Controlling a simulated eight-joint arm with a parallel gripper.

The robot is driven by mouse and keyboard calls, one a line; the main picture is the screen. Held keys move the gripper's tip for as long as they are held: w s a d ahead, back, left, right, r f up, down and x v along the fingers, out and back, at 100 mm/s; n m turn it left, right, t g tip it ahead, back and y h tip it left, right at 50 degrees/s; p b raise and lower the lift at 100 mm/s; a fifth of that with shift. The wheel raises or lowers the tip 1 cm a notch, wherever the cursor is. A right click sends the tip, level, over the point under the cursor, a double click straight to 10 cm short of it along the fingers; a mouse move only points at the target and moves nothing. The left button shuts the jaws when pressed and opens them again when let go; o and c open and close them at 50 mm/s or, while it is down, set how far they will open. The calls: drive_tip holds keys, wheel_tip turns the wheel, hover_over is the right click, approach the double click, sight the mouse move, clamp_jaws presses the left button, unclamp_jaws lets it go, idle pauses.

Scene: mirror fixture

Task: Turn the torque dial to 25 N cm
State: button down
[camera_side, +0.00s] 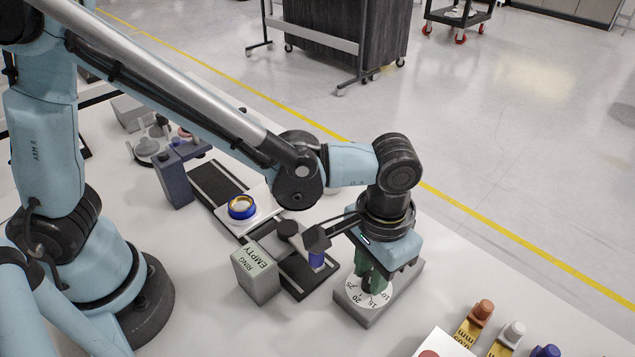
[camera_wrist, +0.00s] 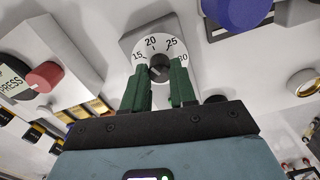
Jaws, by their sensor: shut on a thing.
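The torque dial (camera_wrist: 160,42) is a white disc with black numbers 15, 20, 25 and 30 around a dark centre knob (camera_wrist: 160,70) in the wrist view. In the side view its white face (camera_side: 353,293) sits on a grey block, partly covered by my fingers. My gripper (camera_side: 371,283) points down over the dial, its green fingers closed on the knob. In the wrist view my gripper (camera_wrist: 160,67) has one finger on each side of the knob. A dark mark shows between 20 and 25, but I cannot tell the exact setting.
Left of the dial stand a grey block marked RING EMPTY (camera_side: 256,274) and a dark rail fixture with a blue-and-gold ring (camera_side: 241,207) on a white plate. Several coloured knobbed pieces (camera_side: 478,312) lie at the lower right. A red knob (camera_wrist: 44,76) shows in the wrist view.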

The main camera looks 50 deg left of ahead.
drive_tip(key=m, duration=1.1)
drive_tip(key=shift+m, duration=1.9)
drive_tip(key=c, duration=0.9)
unclamp_jaws()
wheel_tip(320, 180, up, 12)
